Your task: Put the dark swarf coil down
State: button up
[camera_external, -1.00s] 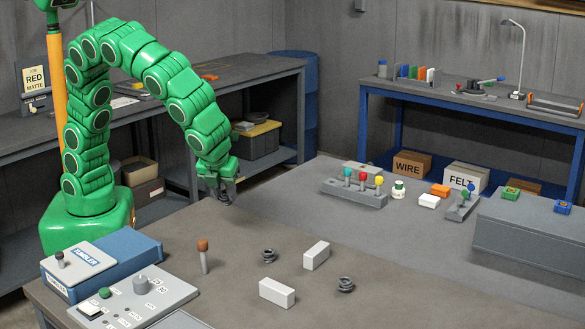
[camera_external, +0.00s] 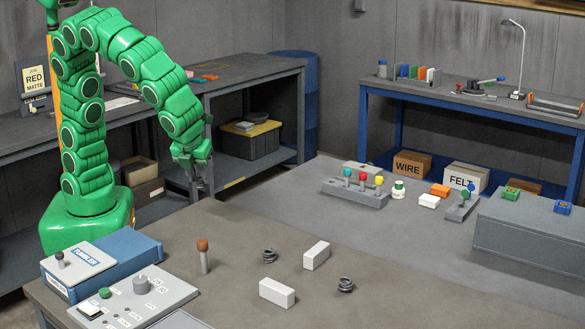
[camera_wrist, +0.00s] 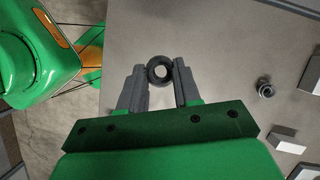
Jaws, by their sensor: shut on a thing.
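My gripper (camera_wrist: 160,85) is shut on a dark swarf coil (camera_wrist: 160,82), which shows as a dark ring between the fingertips in the wrist view. In the external view my gripper (camera_external: 198,188) hangs at the far left edge of the grey-brown table (camera_external: 225,235), with its fingers pointing down. The held coil cannot be made out there. Two other dark coils lie on the table: one (camera_external: 269,256) near the middle, one (camera_external: 345,285) farther right. One loose coil (camera_wrist: 264,88) also shows at the right in the wrist view.
Two white blocks (camera_external: 316,255) (camera_external: 277,292) lie among the loose coils. An upright peg with a brown top (camera_external: 203,256) stands left of them. The blue tumbler box (camera_external: 125,255) and a control panel (camera_external: 135,296) are at the front left.

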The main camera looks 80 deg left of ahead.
jog(key=w+a+f+m, duration=0.1)
jog(key=w+a+f, duration=0.1)
jog(key=w+a, duration=0.7)
jog(key=w+a+f, duration=0.3)
jog(key=w+a, duration=0.3)
jog(key=a, duration=0.8)
jog(key=shift+t, duration=0.3)
jog(key=w+f, duration=0.2)
jog(key=w, duration=0.2)
jog(key=w+f, duration=0.3)
jog(key=w, duration=0.1)
jog(key=w+f, duration=0.3)
jog(key=w, duration=0.1)
jog(key=shift+w+d+f, duration=0.1)
jog(key=shift+w+d, duration=0.05)
jog(key=shift+d, duration=0.2)
jog(key=shift+w+f, duration=0.6)
jog(key=shift+f, duration=1.6)
jog(key=shift+f, duration=0.1)
jog(key=o, duration=1)
jog(key=shift+f, duration=0.1)
